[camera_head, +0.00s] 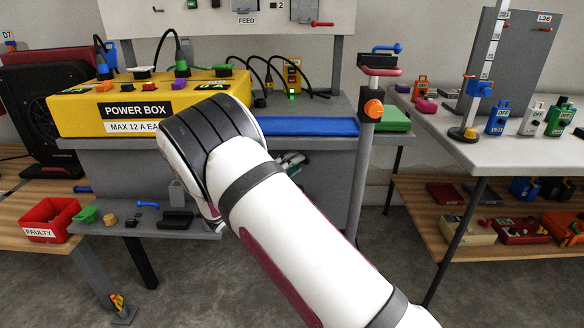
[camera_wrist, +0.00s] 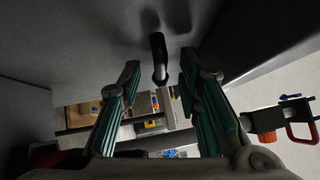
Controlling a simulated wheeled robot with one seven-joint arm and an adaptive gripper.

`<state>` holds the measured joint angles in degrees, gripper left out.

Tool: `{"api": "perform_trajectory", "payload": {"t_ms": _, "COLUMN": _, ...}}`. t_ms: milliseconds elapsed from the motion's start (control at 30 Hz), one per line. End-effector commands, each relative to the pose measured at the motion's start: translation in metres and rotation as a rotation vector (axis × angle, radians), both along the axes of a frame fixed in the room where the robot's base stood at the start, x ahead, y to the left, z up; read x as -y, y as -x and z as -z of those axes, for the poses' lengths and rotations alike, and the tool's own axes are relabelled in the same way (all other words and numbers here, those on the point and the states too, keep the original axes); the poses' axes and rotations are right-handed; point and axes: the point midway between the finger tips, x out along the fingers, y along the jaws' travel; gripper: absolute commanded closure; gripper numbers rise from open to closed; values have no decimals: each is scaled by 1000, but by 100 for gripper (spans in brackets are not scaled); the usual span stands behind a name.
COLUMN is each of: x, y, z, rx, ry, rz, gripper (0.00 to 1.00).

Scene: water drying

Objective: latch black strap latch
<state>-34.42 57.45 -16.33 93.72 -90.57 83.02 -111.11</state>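In the wrist view a black curved piece (camera_wrist: 158,58) hangs from a grey surface, its lower end between my fingertips. It may be the black strap latch, but its fastening is too dark to make out. My gripper (camera_wrist: 160,76) is open, with one teal-padded finger on each side of this piece. I see gaps on both sides and no clear contact. In the head view my white arm covers most of the gripper; only a small teal and grey part (camera_head: 291,160) shows beside the grey bench. The black piece cannot be seen there.
A yellow power box (camera_head: 70,117) and a blue mat (camera_head: 310,126) lie on the grey bench. A post with an orange knob (camera_head: 373,109) stands right of my arm. A red FAULTY bin (camera_head: 48,222) is at left. A white table (camera_head: 470,158) is at right.

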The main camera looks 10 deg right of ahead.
Motion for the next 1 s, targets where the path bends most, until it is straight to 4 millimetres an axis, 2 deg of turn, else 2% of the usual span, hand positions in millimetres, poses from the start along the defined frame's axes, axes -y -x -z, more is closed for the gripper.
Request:
{"api": "perform_trajectory", "payload": {"t_ms": 100, "x": 0, "y": 0, "z": 0, "rx": 0, "ry": 0, "rz": 0, "gripper": 71}}
{"api": "perform_trajectory", "payload": {"t_ms": 233, "x": 0, "y": 0, "z": 0, "rx": 0, "ry": 0, "rz": 0, "gripper": 100}}
{"api": "perform_trajectory", "payload": {"t_ms": 667, "x": -1, "y": 0, "z": -1, "rx": 7, "ry": -32, "rz": 0, "gripper": 100}}
{"api": "perform_trajectory", "payload": {"t_ms": 1000, "x": -1, "y": 1, "z": -3, "rx": 60, "ry": -233, "rz": 1, "gripper": 100}}
